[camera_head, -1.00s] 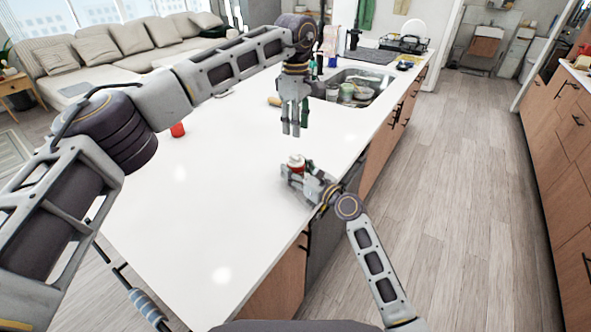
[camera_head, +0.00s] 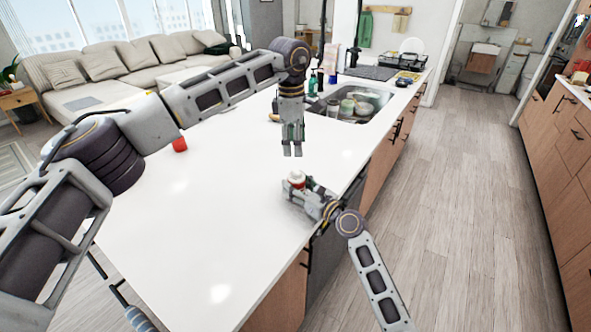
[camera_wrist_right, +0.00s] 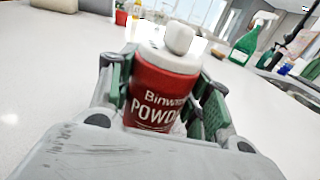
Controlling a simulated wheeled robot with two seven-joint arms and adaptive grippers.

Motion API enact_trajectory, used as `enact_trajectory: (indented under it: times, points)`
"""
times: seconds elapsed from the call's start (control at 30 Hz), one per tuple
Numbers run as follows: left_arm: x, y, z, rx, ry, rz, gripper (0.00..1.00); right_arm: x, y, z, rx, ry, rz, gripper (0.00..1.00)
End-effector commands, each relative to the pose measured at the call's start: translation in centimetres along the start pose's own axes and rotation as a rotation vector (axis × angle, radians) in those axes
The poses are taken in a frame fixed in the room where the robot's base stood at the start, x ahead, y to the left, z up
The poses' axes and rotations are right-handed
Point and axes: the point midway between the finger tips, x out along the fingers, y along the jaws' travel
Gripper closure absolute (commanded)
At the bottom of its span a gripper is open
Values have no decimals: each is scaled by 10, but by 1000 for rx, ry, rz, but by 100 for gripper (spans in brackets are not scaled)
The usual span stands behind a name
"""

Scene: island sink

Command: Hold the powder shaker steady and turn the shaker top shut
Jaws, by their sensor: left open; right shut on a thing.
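The powder shaker (camera_wrist_right: 160,92) is a red can with white lettering, upright in the right wrist view. Its white shaker top (camera_wrist_right: 172,52) has a raised knob. My right gripper (camera_wrist_right: 160,100) is shut on the can's body, with a green-padded finger on each side. In the head view the shaker (camera_head: 297,179) shows small at the right edge of the counter, in my right gripper (camera_head: 300,190). My left gripper (camera_head: 292,150) points straight down above the shaker, open and empty, with a gap between its fingertips and the top.
The white island counter (camera_head: 190,240) is mostly clear. A red cup-like object (camera_head: 179,144) stands to the left. A sink (camera_head: 350,104) with dishes lies behind, with bottles (camera_head: 316,82) beside it. A green spray bottle (camera_wrist_right: 249,42) shows in the right wrist view.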

Motion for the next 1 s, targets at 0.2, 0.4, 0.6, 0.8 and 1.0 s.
enact_trajectory:
  times: [0.2, 0.4, 0.6, 0.8, 1.0]
  points:
    - [0, -4, -3, -155, -23, 35, 46, 0, 0, 0, 0, 0, 0, 79]
    - [-1, -8, -5, -298, -49, 64, 46, 0, 0, 0, 0, 0, 0, 79]
    - [-4, -12, -8, -440, -80, 92, 46, 0, 0, 0, 0, 0, 0, 79]
    - [-6, -17, -11, -584, -117, 117, 46, 0, 0, 0, 0, 0, 0, 79]
    - [-9, -23, -13, -726, -160, 138, 46, 0, 0, 0, 0, 0, 0, 79]
